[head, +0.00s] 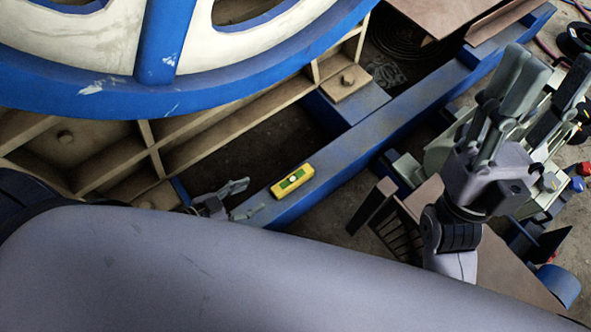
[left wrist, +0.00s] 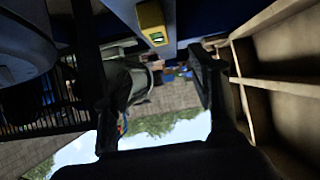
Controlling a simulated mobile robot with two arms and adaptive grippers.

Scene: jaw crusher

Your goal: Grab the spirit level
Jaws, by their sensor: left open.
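The spirit level (head: 292,181) is yellow with a green middle. It lies on the flat top of a blue beam, and in the left wrist view (left wrist: 152,22) it shows at the top, beyond the fingers. My left gripper (head: 243,200) is open just left of the level, apart from it, with its fingers pointing towards it. My forearm hides the rest of that gripper. In the left wrist view, the two dark fingers (left wrist: 160,95) stand wide apart with nothing held between them. My right gripper (head: 535,95) is raised at the right, its fingers apart and empty.
A large blue and cream wheel (head: 230,85) fills the upper left. A cream ribbed frame (head: 215,135) runs along the far side of the blue beam (head: 345,155). A pale machine (head: 435,155) stands behind my right gripper. A brown plate (head: 430,15) lies at the top.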

